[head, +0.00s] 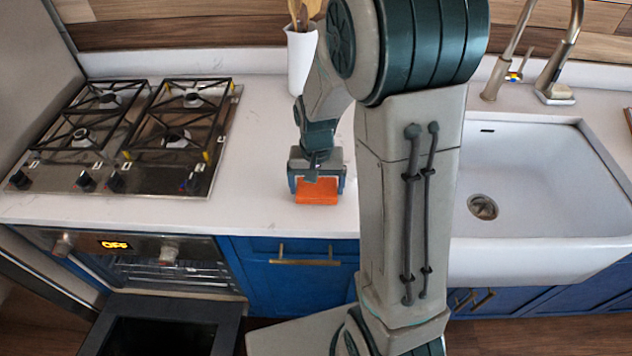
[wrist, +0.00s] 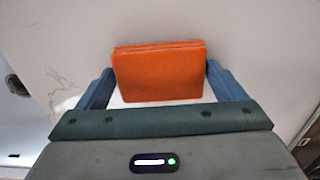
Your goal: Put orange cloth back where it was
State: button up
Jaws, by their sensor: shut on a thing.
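The orange cloth (head: 317,192) is a folded block, low over or on the white counter between the stove and the sink. My gripper (head: 318,186) is around it, with its fingers shut on the cloth. In the wrist view the cloth (wrist: 158,72) sits between my two blue fingers (wrist: 157,88). I cannot tell whether the cloth touches the counter. My arm hides part of the counter to the right of the cloth.
The gas stove (head: 130,135) is to the left and the white sink (head: 530,190) with its tap is to the right. A white utensil pot (head: 301,62) stands behind. The counter (head: 250,150) is clear around my gripper. The oven door (head: 165,325) hangs open below.

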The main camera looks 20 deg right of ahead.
aim_at(317, 187)
jog(key=shift+f, duration=0.2)
jog(key=o, duration=0.6)
notch_tip(317, 187, up, 12)
jog(key=f, duration=0.1)
jog(key=s+r+n+t, duration=0.1)
jog(key=s, duration=0.3)
jog(key=s+r+n+t, duration=0.1)
jog(key=s+r, duration=0.1)
jog(key=s, duration=0.3)
jog(key=s+r+n+t, duration=0.1)
jog(key=s, duration=0.4)
jog(key=shift+s+r+n+t+b, duration=0.1)
jog(key=shift+r+n+t+b, duration=0.2)
jog(key=shift+r, duration=0.05)
